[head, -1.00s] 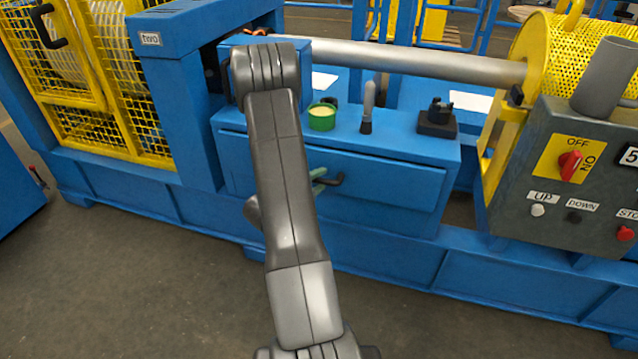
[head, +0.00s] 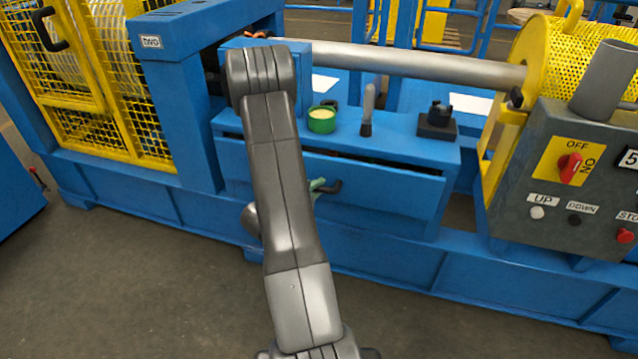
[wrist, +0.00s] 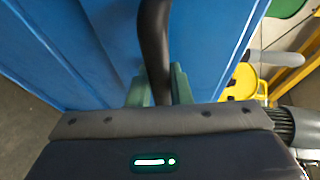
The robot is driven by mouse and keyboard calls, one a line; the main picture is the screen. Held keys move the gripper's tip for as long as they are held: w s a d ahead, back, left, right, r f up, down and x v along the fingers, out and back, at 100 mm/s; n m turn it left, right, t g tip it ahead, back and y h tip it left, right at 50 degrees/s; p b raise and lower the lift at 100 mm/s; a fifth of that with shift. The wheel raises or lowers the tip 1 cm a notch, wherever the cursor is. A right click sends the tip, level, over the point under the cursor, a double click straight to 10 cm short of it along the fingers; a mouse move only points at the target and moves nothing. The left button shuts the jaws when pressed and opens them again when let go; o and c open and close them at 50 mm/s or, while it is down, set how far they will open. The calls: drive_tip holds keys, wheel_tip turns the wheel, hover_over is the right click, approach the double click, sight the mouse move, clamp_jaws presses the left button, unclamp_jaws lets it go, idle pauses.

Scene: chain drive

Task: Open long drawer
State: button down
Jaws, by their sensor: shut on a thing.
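The long blue drawer (head: 385,195) sits under the blue bench top and is open by a small gap; a dark slit shows along its top edge. Its black handle (head: 333,187) shows just right of my arm in the head view. My gripper (head: 318,187) is at the handle, mostly hidden behind my arm. In the wrist view, the green fingers of my gripper (wrist: 158,88) are shut on the black handle (wrist: 154,45), with the blue drawer front (wrist: 85,50) behind it. The inside of the drawer is too dark to make out.
On the bench top (head: 400,145) stand a green tin (head: 322,119), a grey upright tool (head: 368,105) and a black block (head: 437,122). A grey control panel (head: 570,180) stands at the right. The floor (head: 420,325) in front is clear.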

drive_tip(key=s+a, duration=0.3)
drive_tip(key=s, duration=0.7)
drive_tip(key=shift+s+a+p, duration=0.15)
drive_tip(key=shift+a+p, duration=0.05)
drive_tip(key=shift+p, duration=0.25)
drive_tip(key=c, duration=1.3)
unclamp_jaws()
drive_tip(key=shift+p+v, duration=1.8)
drive_tip(key=shift+v, duration=5.1)
